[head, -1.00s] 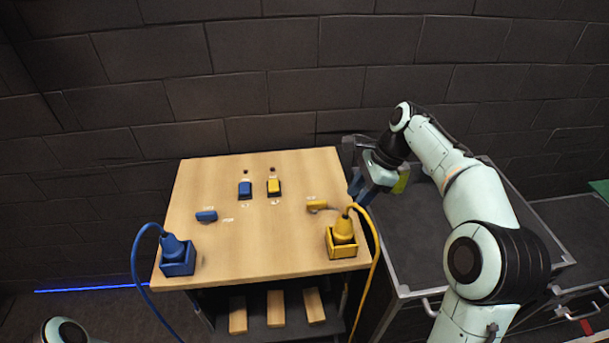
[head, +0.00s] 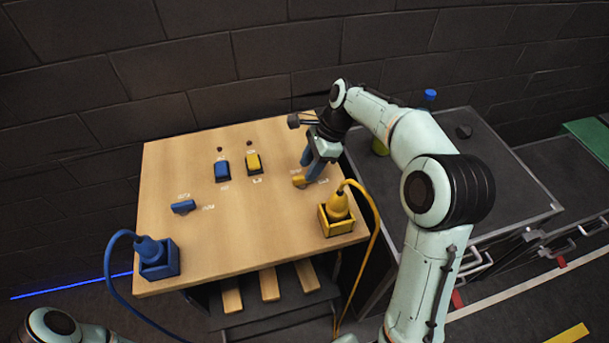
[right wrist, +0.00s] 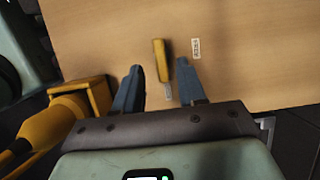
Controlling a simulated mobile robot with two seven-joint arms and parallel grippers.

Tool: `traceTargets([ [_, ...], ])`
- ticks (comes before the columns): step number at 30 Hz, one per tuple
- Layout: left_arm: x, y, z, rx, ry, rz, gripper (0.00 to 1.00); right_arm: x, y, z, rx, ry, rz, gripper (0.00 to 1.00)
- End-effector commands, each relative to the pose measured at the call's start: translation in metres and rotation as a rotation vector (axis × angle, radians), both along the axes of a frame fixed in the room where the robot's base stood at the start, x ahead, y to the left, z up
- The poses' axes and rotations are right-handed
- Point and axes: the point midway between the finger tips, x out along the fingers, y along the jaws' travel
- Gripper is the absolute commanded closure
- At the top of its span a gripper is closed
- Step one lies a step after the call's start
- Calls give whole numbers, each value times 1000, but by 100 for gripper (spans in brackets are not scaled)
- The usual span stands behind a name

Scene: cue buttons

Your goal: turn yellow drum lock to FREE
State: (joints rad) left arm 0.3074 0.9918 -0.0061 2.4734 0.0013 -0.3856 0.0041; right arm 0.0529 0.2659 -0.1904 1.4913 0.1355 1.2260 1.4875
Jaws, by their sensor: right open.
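The yellow drum lock (head: 299,181) is a small yellow handle on the wooden panel, behind the yellow plug box. Small white labels lie beside it, too small to read surely. In the right wrist view the yellow handle (right wrist: 161,60) stands nearly upright in the picture, with one label to its right and one below its lower end. My right gripper (head: 311,170) is open and empty, pointing down over the lock. In the right wrist view its blue fingers (right wrist: 158,72) lie on either side of the handle's lower part; contact cannot be told. My left gripper is out of view.
The yellow plug (head: 338,206) sits in its box close to my right gripper, its cable looping right. A blue lock handle (head: 183,206), blue plug (head: 150,250), blue button (head: 222,168) and yellow button (head: 254,162) are farther left. The panel's middle is clear.

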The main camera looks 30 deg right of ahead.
Motion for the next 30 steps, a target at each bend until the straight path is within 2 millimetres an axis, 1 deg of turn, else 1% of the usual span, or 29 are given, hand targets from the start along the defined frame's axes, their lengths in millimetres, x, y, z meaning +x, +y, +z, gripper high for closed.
traceTargets([
  [1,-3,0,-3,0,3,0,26,-1,4,-11,1,5,1,60],
  [6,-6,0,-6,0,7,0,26,2,11,-29,1,2,0,60],
  [10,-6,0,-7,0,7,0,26,3,14,-34,0,0,0,60],
  [18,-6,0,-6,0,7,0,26,4,14,-35,0,-2,-1,60],
  [19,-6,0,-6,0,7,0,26,4,14,-35,0,-2,-1,63],
  [20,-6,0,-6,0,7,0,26,4,14,-35,0,-1,0,73],
  [21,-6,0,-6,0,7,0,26,4,14,-35,0,-1,0,86],
  [22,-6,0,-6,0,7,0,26,4,14,-35,0,-1,0,95],
  [23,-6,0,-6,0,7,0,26,4,14,-35,0,-1,0,100],
  [30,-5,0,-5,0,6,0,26,4,14,-35,0,-1,6,100],
])
